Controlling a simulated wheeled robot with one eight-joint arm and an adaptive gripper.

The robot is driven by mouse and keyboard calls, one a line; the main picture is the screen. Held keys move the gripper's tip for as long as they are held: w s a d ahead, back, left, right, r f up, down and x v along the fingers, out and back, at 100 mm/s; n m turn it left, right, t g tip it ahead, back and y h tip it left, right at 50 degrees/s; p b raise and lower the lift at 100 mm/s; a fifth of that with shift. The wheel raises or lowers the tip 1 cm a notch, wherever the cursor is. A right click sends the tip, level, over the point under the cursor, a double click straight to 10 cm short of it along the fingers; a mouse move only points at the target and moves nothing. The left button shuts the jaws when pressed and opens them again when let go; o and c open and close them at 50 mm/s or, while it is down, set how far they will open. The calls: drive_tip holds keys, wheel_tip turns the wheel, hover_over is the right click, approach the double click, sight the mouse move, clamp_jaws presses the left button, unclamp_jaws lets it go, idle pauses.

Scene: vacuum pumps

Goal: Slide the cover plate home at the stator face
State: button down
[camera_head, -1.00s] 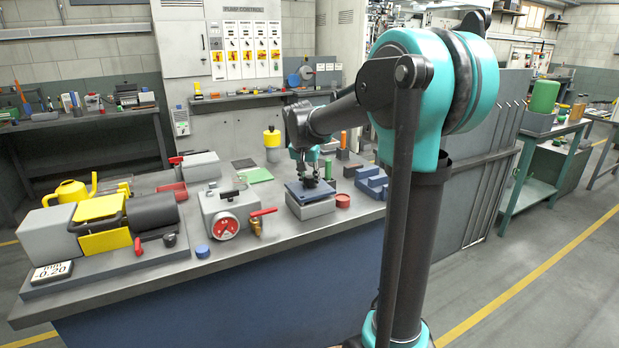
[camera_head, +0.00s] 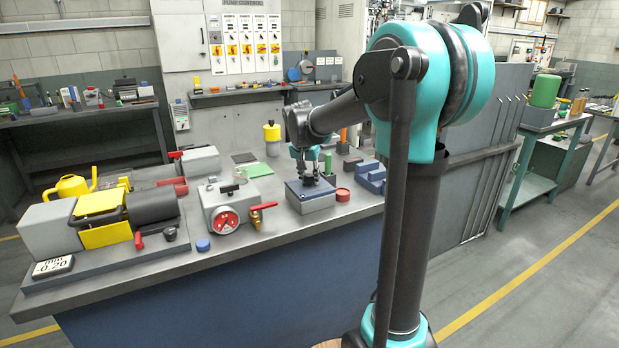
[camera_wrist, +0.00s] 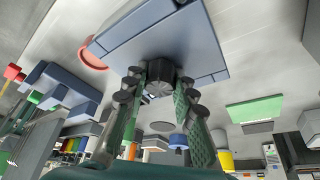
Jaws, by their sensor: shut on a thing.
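My gripper (camera_head: 309,179) points down at the plate's middle. In the wrist view, the plate (camera_wrist: 205,48) fills the top centre, with a black knob (camera_wrist: 160,86) on it. My gripper (camera_wrist: 160,88) is shut on this knob, one green-padded finger on each side. The plate's underside is hidden.
A red round cap (camera_head: 343,194) and a blue stepped block (camera_head: 371,177) stand close on the right. A grey valve box with a red gauge (camera_head: 226,219) and red-handled brass valve (camera_head: 257,214) stand left. Bare bench lies in front.

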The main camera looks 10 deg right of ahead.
drive_tip(key=shift+f, duration=0.15)
drive_tip(key=c, duration=1.2)
unclamp_jaws()
drive_tip(key=shift+o, duration=0.2)
drive_tip(key=v, duration=1.2)
drive_tip(key=s+d+f+n+y, duration=0.1)
drive_tip(key=s+d+f+n, duration=0.1)
drive_tip(key=s+f, duration=1.1)
drive_tip(key=s+d+f+n+y, duration=0.1)
drive_tip(key=s+d+f+n, duration=0.2)
drive_tip(key=s+f, duration=1)
drive_tip(key=shift+s+d+f, duration=0.15)
drive_tip(key=shift+d+f, duration=0.4)
drive_tip(key=shift+f, duration=0.2)
